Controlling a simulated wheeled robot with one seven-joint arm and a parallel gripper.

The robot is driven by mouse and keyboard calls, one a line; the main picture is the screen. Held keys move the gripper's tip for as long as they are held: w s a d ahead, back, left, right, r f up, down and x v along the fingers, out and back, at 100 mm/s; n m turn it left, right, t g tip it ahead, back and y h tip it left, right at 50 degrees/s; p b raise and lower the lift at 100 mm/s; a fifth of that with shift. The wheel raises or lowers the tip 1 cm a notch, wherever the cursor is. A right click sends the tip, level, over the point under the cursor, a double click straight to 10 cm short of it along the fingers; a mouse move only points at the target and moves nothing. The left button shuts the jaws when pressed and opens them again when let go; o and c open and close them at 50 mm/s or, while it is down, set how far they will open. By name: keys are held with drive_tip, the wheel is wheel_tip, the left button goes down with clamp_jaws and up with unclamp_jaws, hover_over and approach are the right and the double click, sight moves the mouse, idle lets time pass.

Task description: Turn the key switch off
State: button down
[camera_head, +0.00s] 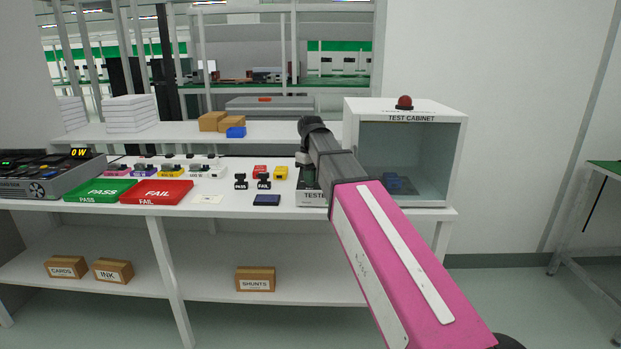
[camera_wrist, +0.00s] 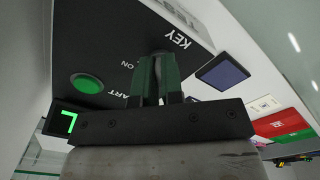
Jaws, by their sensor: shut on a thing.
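The dark control panel (camera_wrist: 115,35) fills the upper left of the wrist view, with the words KEY and ON printed on it and a green start button (camera_wrist: 87,83). My gripper (camera_wrist: 160,60) reaches down to the panel beside the KEY label, its fingers shut on the key. The key itself is almost wholly hidden between and behind the fingertips, so its angle cannot be told. In the head view the white front of the test box (camera_head: 312,198) shows at the bench edge, mostly behind my arm; my fingertips are hidden there.
The test cabinet (camera_head: 457,150) with a red lamp (camera_head: 404,102) stands just right of my arm, a blue part inside. A dark blue pad (camera_head: 267,200), black fixtures, and the red FAIL (camera_head: 157,191) and green PASS trays (camera_head: 100,190) lie left on the bench.

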drive_tip(key=c, duration=1.3)
unclamp_jaws()
drive_tip(key=shift+o, duration=0.2)
wheel_tip(320, 180, up, 11)
drive_tip(key=shift+s+f, duration=0.1)
